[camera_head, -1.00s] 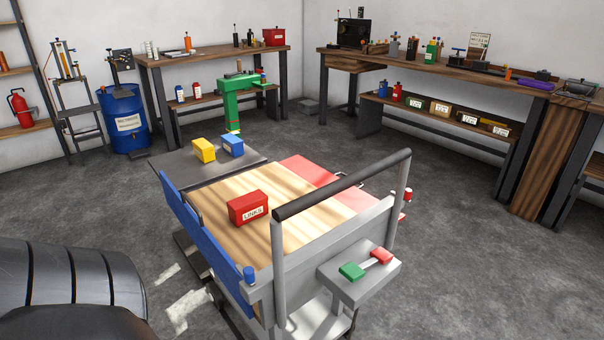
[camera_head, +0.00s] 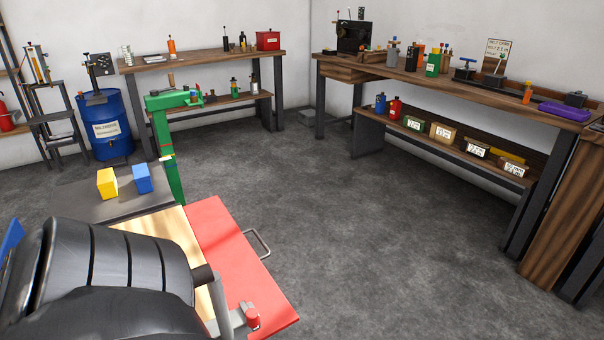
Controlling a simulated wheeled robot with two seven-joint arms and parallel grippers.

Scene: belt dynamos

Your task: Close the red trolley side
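The red trolley side (camera_head: 228,246) is a flat red panel along the right edge of the trolley's wooden top (camera_head: 166,226). It is folded outward and lies roughly level, with a metal loop handle (camera_head: 258,243) on its outer edge. A red knob (camera_head: 252,317) sits on a grey bracket at its near end. A black ribbed arm link of mine covers much of the trolley at lower left, hiding the red box and most of the push handle.
Yellow (camera_head: 107,183) and blue (camera_head: 142,178) boxes stand on the trolley's dark far end. A green post machine (camera_head: 170,150) rises behind it. A blue barrel (camera_head: 107,127) and workbenches line the walls. The grey floor (camera_head: 370,235) right of the trolley is clear.

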